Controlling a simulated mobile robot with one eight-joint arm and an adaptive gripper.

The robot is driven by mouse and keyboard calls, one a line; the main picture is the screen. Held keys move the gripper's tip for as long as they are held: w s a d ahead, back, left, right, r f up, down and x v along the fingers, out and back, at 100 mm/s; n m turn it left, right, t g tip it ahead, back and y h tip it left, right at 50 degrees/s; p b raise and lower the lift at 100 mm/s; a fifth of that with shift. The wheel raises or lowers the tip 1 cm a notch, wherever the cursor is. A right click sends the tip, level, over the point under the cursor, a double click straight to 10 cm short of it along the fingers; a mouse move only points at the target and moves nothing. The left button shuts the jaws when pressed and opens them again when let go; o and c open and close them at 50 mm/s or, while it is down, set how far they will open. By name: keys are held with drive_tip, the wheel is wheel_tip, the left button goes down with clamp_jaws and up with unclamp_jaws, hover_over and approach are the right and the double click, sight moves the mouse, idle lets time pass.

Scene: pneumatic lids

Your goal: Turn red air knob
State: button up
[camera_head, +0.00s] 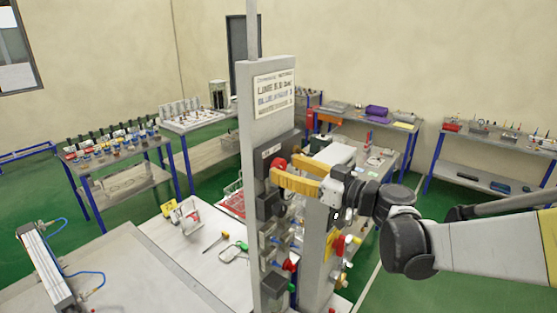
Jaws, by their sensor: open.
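A grey upright panel (268,125) with a printed sign (274,93) stands in the middle of the head camera view. A round red knob (279,163) sits on its upper part, by a dark box. My gripper (284,169) has yellow fingers, spread apart, and reaches in from the right. Its fingertips are at the upper red knob; whether they touch it, I cannot tell. A second red knob (289,266) is lower on the panel. The label of neither knob can be read.
A second grey post (314,262) with red and yellow fittings stands under my gripper. A white bench (185,250) with a screwdriver (215,243) and a red tray (232,203) lies left of the panel. Racks with small parts line the walls. Green floor is free between them.

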drive_tip(key=shift+x, duration=1.3)
drive_tip(key=c, duration=1.2)
